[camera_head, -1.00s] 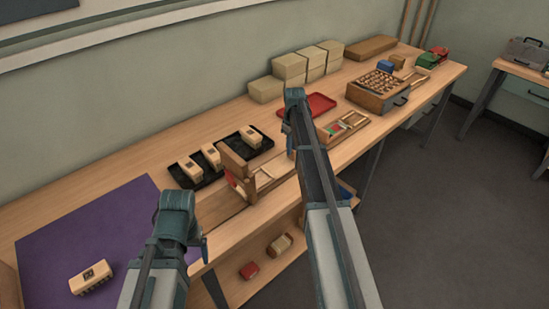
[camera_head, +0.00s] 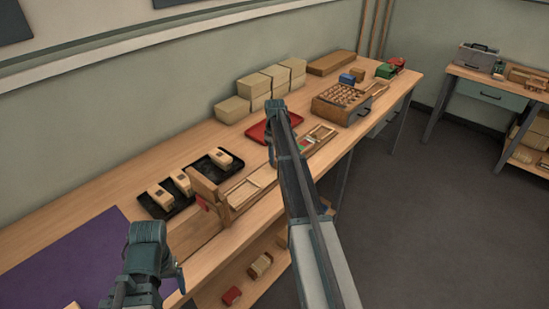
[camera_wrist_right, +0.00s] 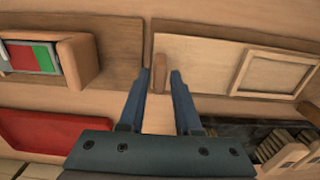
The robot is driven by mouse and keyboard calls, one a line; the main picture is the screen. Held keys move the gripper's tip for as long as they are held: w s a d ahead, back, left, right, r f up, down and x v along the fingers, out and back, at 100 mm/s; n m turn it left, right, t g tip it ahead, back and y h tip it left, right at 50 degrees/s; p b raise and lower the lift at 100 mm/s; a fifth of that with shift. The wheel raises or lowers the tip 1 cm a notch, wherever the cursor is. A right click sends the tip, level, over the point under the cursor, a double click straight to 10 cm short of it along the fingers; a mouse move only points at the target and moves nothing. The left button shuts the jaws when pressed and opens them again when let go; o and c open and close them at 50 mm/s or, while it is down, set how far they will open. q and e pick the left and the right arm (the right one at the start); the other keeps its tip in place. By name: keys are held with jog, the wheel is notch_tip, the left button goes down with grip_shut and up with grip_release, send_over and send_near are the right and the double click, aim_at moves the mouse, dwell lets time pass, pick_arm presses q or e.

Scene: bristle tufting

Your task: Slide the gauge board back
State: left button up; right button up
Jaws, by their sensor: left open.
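A pale wooden board (camera_wrist_right: 221,52) with a raised frame (camera_wrist_right: 273,73) lies in a wooden track in the right wrist view; I take it for the gauge board. The frame also shows in the head view (camera_head: 246,190), right of an upright wooden block (camera_head: 204,182). A small wooden knob (camera_wrist_right: 159,70) stands at the board's left end. My right gripper (camera_wrist_right: 160,84) is open, its fingers on either side of the knob, with gaps visible. In the head view its arm hides the knob. My left gripper (camera_head: 150,240) is open and empty, over the bench's front left.
Red and green panels (camera_wrist_right: 32,57) sit in a holder at the track's other end. A red tray (camera_head: 257,132), a black tray (camera_head: 185,200) with brush blocks, and a peg box (camera_head: 340,106) stand around. A purple mat (camera_head: 75,260) covers the left end.

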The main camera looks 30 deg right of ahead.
jog(key=shift+o, duration=1)
pick_arm(q)
notch_tip(320, 180, up, 14)
jog(key=p, duration=1.4)
pick_arm(e)
notch_tip(320, 180, up, 14)
pick_arm(q)
jog(key=shift+f, duration=0.1)
pick_arm(e)
jog(key=shift+f, duration=0.15)
